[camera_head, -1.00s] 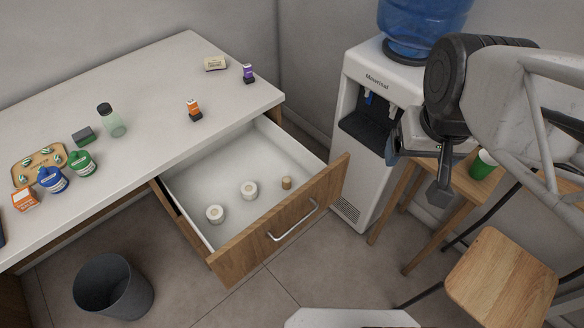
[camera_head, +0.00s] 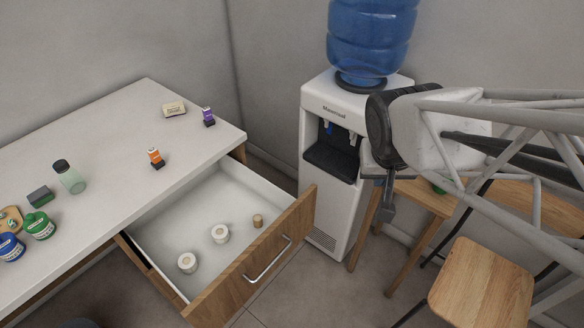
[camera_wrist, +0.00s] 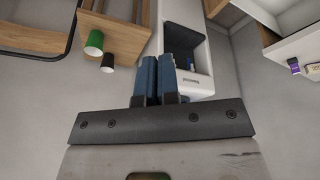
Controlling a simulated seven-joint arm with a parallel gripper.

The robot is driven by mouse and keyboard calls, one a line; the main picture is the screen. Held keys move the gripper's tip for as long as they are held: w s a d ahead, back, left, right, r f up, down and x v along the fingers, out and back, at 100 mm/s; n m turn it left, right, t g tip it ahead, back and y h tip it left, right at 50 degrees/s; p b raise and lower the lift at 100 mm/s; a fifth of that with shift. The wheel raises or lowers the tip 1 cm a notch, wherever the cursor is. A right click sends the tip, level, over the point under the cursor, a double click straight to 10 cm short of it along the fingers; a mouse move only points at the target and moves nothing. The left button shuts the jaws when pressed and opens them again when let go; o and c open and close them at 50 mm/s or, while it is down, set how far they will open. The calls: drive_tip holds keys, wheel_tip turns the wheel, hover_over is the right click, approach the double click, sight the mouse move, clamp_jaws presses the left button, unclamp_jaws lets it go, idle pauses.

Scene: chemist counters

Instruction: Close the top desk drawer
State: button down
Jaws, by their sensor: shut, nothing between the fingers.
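The top desk drawer (camera_head: 240,265) is pulled far out of the white desk (camera_head: 110,137). Its wooden front has a metal bar handle (camera_head: 268,261). Inside lie two white rolls (camera_head: 220,234) and a small tan cylinder (camera_head: 258,220). My gripper (camera_head: 387,208) is right of the drawer front, in front of the water dispenser, apart from the handle. In the wrist view its two blue fingers (camera_wrist: 158,78) are together with nothing between them.
The water dispenser (camera_head: 324,205) with a blue bottle stands behind the drawer's right end. A wooden side table (camera_head: 415,196) bears a green cup (camera_wrist: 95,42) and a dark cup. A wooden stool (camera_head: 480,287) is at lower right. Small bottles and boxes stand on the desk.

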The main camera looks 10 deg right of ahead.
sight(298, 229)
drive_tip(key=w+d+f+m+t, duration=0.2)
drive_tip(key=w+f, duration=0.3)
drive_tip(key=f, duration=0.4)
drive_tip(key=w+d+f+m+t, duration=0.1)
drive_tip(key=w+d+f, duration=0.1)
drive_tip(key=w+f, duration=0.5)
drive_tip(key=s+a+f+m+y, duration=0.2)
drive_tip(key=s+a+f+y, duration=0.1)
drive_tip(key=f, duration=0.4)
drive_tip(key=s+a+f+m+y, duration=0.2)
drive_tip(key=s+a+f+y, duration=0.1)
drive_tip(key=f, duration=0.5)
drive_tip(key=shift+s+a+f+y, duration=0.25)
drive_tip(key=shift+a+y, duration=0.45)
drive_tip(key=shift+y, duration=0.2)
drive_tip(key=shift+w+a, duration=0.1)
drive_tip(key=shift+w, duration=0.05)
drive_tip(key=shift+w+a+r+x, duration=0.2)
drive_tip(key=shift+r+x, duration=0.1)
drive_tip(key=shift+x, duration=1.8)
drive_tip(key=shift+w+a+r+x, duration=0.2)
drive_tip(key=shift+w+r+x, duration=0.1)
drive_tip(key=shift+x, duration=1.75)
drive_tip(key=shift+w+a+r+x, duration=0.2)
drive_tip(key=shift+r+x, duration=0.15)
drive_tip(key=shift+x, duration=1.75)
drive_tip(key=shift+a, duration=0.1)
